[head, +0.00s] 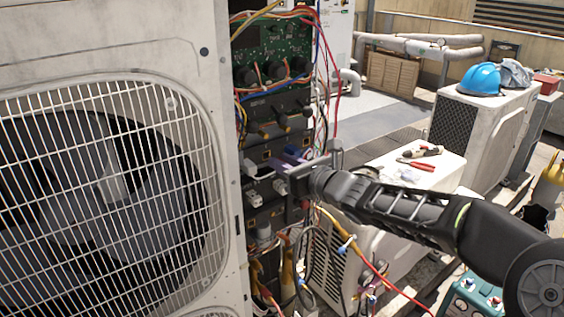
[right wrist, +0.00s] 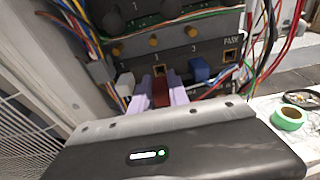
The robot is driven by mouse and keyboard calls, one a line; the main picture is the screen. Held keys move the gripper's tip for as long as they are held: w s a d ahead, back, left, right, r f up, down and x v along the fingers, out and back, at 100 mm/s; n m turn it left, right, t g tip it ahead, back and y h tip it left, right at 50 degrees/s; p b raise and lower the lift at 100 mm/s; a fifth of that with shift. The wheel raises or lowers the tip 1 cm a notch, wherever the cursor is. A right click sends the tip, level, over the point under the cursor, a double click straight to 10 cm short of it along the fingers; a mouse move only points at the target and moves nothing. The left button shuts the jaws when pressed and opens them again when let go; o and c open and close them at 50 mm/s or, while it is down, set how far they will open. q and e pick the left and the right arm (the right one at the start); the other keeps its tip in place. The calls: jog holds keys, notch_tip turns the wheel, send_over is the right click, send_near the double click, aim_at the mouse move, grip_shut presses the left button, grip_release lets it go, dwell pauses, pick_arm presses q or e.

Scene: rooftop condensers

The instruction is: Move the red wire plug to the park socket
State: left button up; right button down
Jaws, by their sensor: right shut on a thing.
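The red plug (right wrist: 161,92) sits between the lilac fingers of my right gripper (right wrist: 160,84), which is shut on it. The plug is just in front of and below the middle socket (right wrist: 159,69), whose dark opening shows above it. Whether they touch I cannot tell. The park socket (right wrist: 231,57), marked PARK, is at the right end of the row and looks empty. In the head view my right gripper (head: 289,160) reaches into the open condenser cabinet; the red plug is hidden there. My left gripper is not in view.
A white plug (right wrist: 125,86) and a blue plug (right wrist: 200,73) flank the gripper. Loose wires hang on both sides of the panel. The fan grille (head: 100,190) is at the left. Pliers (head: 418,165) lie on a white unit at the right.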

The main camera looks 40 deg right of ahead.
dwell(0.4)
jog(key=s, duration=0.4)
dwell(0.4)
jog(key=c, duration=1.8)
grip_release()
grip_shut()
